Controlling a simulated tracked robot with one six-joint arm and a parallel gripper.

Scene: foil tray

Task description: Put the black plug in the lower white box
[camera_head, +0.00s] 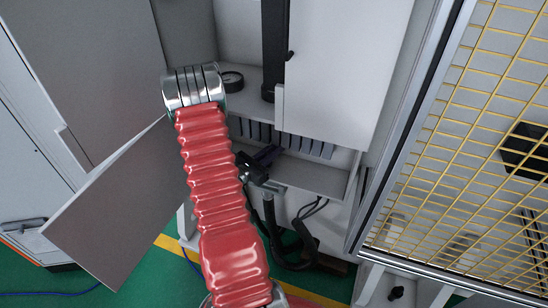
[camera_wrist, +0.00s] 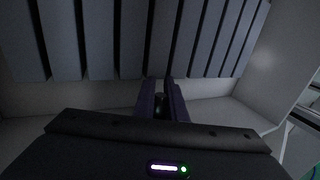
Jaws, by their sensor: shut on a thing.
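My gripper (camera_head: 266,156) is in front of the open lower white box (camera_head: 318,180), at its left part in the head view. In the wrist view, my gripper's two dark fingers (camera_wrist: 162,100) point ahead, shut on a small dark thing (camera_wrist: 161,106) between them. It is taken to be the black plug; it is mostly hidden and too dark to make out clearly. In the wrist view, the box's pale floor lies around the fingers and a row of grey slats (camera_wrist: 102,40) hangs across the back.
A white panel (camera_head: 350,60) stands above the box at right. A round black-rimmed thing (camera_head: 231,81) sits on the upper shelf. Black hoses and cables (camera_head: 300,240) hang below the box. A yellow wire fence (camera_head: 470,150) stands at right, and a grey door (camera_head: 105,215) hangs open at left.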

